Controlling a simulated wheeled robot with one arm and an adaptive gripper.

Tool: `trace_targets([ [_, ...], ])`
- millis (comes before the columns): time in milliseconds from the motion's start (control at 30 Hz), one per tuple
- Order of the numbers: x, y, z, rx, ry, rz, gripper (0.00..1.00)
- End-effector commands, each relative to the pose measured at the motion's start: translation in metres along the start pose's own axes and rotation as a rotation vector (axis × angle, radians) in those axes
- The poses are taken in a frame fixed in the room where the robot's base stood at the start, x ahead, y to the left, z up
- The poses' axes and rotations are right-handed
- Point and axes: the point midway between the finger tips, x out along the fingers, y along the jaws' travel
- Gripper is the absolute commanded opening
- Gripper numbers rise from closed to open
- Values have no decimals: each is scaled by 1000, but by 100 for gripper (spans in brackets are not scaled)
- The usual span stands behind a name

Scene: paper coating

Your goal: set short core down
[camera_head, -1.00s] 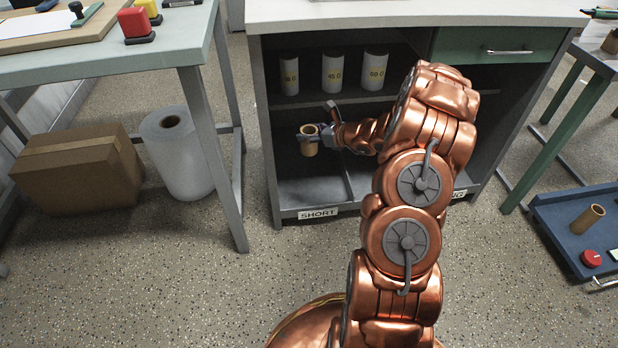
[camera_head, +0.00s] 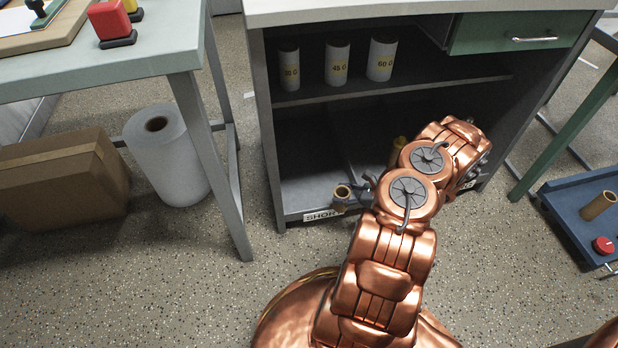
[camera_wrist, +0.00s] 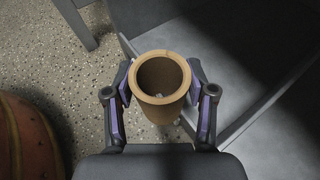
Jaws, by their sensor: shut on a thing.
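The short core (camera_head: 342,193) is a brown cardboard tube with an open top. My gripper (camera_wrist: 160,92) is shut on it, one finger on each side; the core (camera_wrist: 161,78) stands roughly upright between them in the wrist view. In the head view my gripper (camera_head: 354,197) and the core are at the front edge of the cabinet's lower left bay (camera_head: 296,192). The core overlaps the SHORT label (camera_head: 319,217) in the picture. In the wrist view it overlaps the bay's front edge; whether its base touches anything is hidden.
Another brown tube (camera_head: 396,149) shows partly behind my arm. Three white labelled rolls stand on the shelf (camera_head: 325,91) above. A table leg (camera_head: 212,165), a white roll (camera_head: 168,160) and a cardboard box (camera_head: 62,182) are left. A blue tray (camera_head: 573,212) holding a tube is right.

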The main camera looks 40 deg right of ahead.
Motion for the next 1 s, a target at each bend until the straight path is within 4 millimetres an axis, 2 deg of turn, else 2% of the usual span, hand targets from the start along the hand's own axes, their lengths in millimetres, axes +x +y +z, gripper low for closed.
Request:
trace_targets([
  [167,20,0,1,-2,-3,5,21],
  [500,91,-12,22,-3,-1,8,21],
  [700,127,-19,34,-4,-1,6,21],
  [1000,146,-23,42,-2,-1,5,21],
])
